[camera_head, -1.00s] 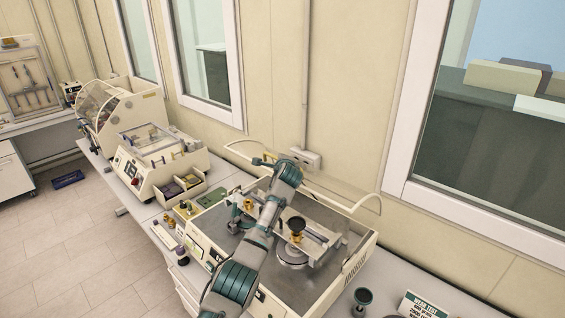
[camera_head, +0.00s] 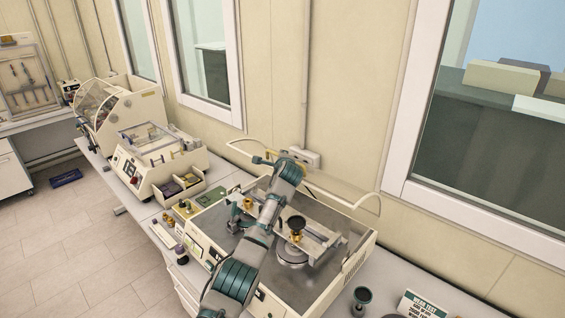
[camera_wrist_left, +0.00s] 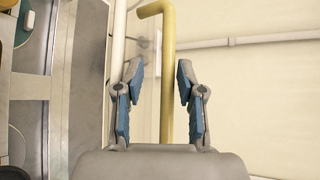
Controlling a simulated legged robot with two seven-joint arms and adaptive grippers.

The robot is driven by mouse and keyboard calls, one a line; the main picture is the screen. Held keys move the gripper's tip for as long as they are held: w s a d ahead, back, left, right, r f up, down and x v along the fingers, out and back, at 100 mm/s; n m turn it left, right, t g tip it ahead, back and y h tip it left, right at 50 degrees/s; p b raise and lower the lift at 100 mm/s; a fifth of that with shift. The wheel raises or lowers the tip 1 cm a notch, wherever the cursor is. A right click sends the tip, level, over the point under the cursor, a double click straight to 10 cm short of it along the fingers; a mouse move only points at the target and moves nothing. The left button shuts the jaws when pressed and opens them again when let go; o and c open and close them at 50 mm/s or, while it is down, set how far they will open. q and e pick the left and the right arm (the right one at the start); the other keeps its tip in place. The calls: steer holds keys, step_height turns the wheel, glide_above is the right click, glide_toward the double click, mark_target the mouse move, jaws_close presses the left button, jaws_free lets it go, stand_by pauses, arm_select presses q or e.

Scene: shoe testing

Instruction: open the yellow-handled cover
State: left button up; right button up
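The clear cover (camera_head: 345,194) stands raised at the back of the large cream machine (camera_head: 335,280), tilted up toward the wall. Its yellow handle (camera_wrist_left: 168,75) is a bent bar that runs between the two fingers of my left gripper (camera_wrist_left: 160,85) in the left wrist view. The fingers are open on either side of the bar, with a gap visible at least on the left. In the head view my left arm reaches across the machine, and my left gripper (camera_head: 264,161) is at the cover; the arm hides much of the handle there. My right gripper is not in view.
Inside the open machine are a round metal plate (camera_head: 292,256) and a brass-and-black knob (camera_head: 297,225). A smaller cream machine (camera_head: 150,177) stands to the left on the bench. A dark green cup-shaped part (camera_head: 362,298) and a sign (camera_head: 424,304) are at front right. The wall is close behind.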

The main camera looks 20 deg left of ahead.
arm_select(q)
steer(key=v, duration=1.1)
steer(key=shift+s+d, duration=0.2)
steer(key=shift+s, duration=0.15)
